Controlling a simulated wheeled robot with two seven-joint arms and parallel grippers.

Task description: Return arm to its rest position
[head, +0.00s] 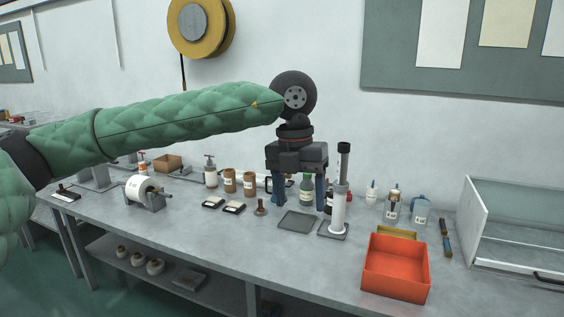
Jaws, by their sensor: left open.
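My left arm, in a green quilted sleeve, reaches in from the left across the head view. My left gripper (298,188) points down over the grey bench (200,251), with its two dark blue fingers apart and nothing seen between them but a green bottle (306,187) behind. The fingertips are above the back of a flat dark grey plate (298,222). A white upright cylinder with a black top (339,197) stands on a square base just right of the gripper. My right gripper is not in view.
An orange-red open bin (396,273) stands at the front right, and a clear-sided case (515,225) at the far right. A white roll on a holder (142,190) is at the left. Brown jars (229,181) stand at the back. The front middle of the bench is clear.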

